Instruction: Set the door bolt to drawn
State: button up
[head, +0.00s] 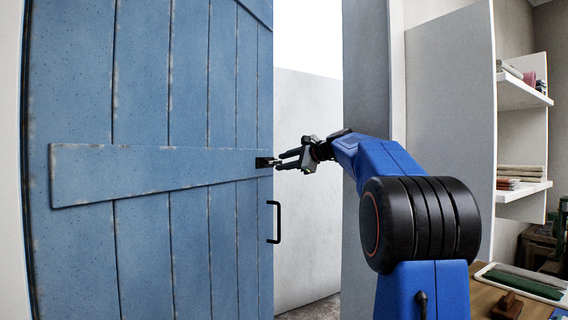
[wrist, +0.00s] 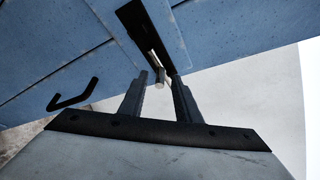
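The door bolt (head: 265,162) is a small dark fitting at the free edge of the blue plank door (head: 190,90), on its cross rail. In the wrist view the bolt's black plate (wrist: 134,20) carries a pale metal rod and a short knob (wrist: 160,76). My gripper (head: 283,159) is at the bolt from the right. In the wrist view its two fingers (wrist: 160,78) stand apart, one on each side of the knob, with a gap visible on the left. I cannot tell how far the rod is slid.
A black pull handle (head: 274,222) is below the bolt on the door. Right of the door's edge is an opening with a pale wall (head: 305,190) behind. Shelves (head: 520,93) and a wooden table (head: 485,297) with a tray stand at the right.

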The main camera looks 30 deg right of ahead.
aim_at(278, 162)
jog(key=shift+w, duration=0.15)
jog(key=shift+c, duration=0.6)
grip_shut()
jog(key=shift+s+a, duration=0.75)
jog(key=shift+a, duration=0.25)
jog(key=shift+s+a, duration=0.75)
jog(key=shift+a, duration=0.2)
jog(key=shift+o, duration=0.6)
grip_release()
jog(key=shift+a, duration=0.2)
jog(key=shift+d, duration=0.1)
jog(key=v, duration=1.7)
